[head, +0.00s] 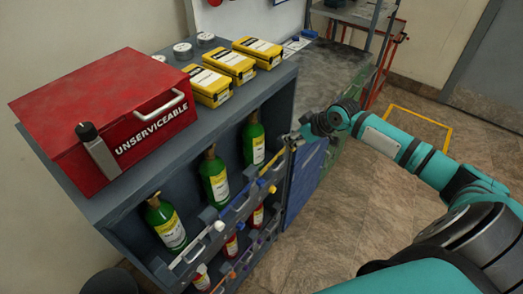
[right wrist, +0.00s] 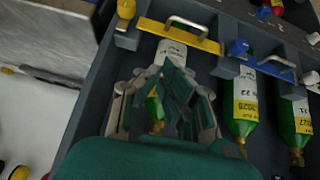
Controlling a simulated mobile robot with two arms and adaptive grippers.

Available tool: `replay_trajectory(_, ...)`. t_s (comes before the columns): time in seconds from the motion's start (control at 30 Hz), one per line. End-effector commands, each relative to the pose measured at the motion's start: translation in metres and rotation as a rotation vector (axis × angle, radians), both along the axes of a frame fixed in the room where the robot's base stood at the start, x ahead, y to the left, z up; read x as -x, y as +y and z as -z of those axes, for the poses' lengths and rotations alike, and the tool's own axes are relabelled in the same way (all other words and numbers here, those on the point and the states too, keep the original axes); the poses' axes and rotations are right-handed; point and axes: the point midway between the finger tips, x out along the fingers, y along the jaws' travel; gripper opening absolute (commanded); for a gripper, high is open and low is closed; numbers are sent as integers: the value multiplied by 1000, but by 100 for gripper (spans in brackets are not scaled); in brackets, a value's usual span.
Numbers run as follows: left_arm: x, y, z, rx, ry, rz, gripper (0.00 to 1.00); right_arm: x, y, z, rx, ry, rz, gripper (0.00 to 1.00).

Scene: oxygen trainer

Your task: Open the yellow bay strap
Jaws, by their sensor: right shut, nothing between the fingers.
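The yellow bay strap (right wrist: 207,44) runs straight across the front of a bay in the right wrist view, with a metal handle (right wrist: 187,22) on it. A yellow knob (right wrist: 126,9) sits by its left end. A green bottle (right wrist: 155,108) with a white label is behind the strap, partly hidden by my fingers. In the head view the strap (head: 268,177) shows small at the right end of the upper shelf. My right gripper (right wrist: 176,72) is shut and empty, close to the strap and apart from its handle. It also shows in the head view (head: 294,139). My left gripper is not in view.
A blue strap (right wrist: 272,69) with a handle crosses the neighbouring bay. A red box (head: 110,115) and yellow cases (head: 230,63) stand on the cabinet top. A blue panel (head: 306,178) is beside the bays. The floor (head: 340,235) is clear at right.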

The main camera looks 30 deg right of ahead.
Motion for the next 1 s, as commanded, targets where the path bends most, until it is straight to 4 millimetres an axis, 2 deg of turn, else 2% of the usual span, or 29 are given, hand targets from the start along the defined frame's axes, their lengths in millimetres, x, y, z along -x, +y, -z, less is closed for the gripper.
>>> replay_trajectory(0.07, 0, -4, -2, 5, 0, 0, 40, -2, 2, -1, -2, 2, -7, 0)
replay_trajectory(0.17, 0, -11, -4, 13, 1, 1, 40, -8, 6, 7, -7, 2, -6, 0)
replay_trajectory(0.4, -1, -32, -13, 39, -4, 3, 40, -35, 16, 41, -8, 1, -3, 0)
replay_trajectory(0.7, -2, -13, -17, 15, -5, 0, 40, -55, 24, 70, -4, 1, -5, 0)
replay_trajectory(1.0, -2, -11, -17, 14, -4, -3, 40, -57, 24, 75, -2, 0, -5, 0)
